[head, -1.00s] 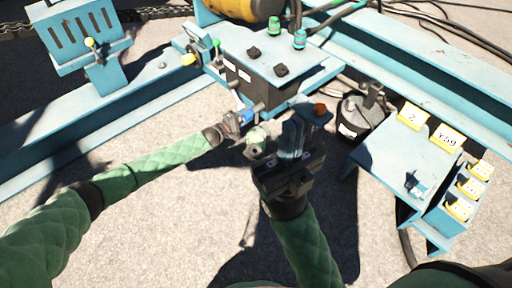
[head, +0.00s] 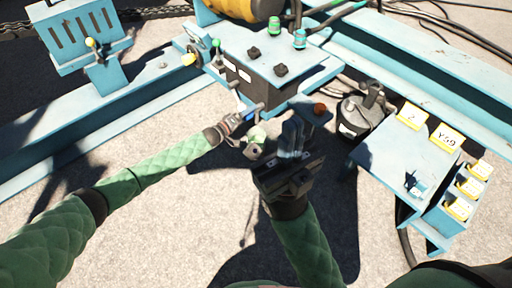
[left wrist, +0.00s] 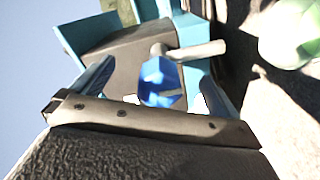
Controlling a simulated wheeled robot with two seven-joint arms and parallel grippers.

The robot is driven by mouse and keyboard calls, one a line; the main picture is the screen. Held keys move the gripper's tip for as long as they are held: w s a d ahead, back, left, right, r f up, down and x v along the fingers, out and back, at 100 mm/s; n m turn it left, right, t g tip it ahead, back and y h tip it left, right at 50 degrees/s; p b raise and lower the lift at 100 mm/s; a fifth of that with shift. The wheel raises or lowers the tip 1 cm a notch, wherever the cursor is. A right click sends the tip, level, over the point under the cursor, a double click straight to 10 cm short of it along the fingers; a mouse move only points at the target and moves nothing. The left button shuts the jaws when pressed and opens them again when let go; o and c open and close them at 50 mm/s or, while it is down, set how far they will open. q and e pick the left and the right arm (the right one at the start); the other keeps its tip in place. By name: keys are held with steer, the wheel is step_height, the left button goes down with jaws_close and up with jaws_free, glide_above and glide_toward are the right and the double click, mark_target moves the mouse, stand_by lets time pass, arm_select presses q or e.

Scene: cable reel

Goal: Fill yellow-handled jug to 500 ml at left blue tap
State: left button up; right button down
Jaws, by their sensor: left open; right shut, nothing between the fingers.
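A blue tap handle (left wrist: 162,82) sits between the fingers of my left gripper (left wrist: 155,90) in the left wrist view, with a pale spout or stem beside it. Both fingers stand apart; contact with the handle cannot be told. In the head view my left gripper (head: 236,122) is at the front of the dark box (head: 250,85), where a little blue shows. My right gripper (head: 292,130) is shut and empty, right of it. A pale green rounded object (head: 257,138) lies between the grippers and shows in the left wrist view (left wrist: 292,32). No yellow-handled jug can be made out.
A small blue ledge with an orange-brown knob (head: 320,108) is just beyond my right gripper. A dark round container (head: 358,115) stands to its right. A blue table (head: 385,165) with yellow number tags is farther right. The concrete ground (head: 160,230) in front is largely clear.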

arm_select(q)
steer(key=shift+s+a+p, duration=0.3)
steer(key=shift+a+p, duration=0.05)
steer(key=shift+a, duration=0.05)
steer(key=p+v, duration=0.2)
steer(key=v, duration=0.3)
stand_by(0.5)
steer(key=shift+s, duration=0.1)
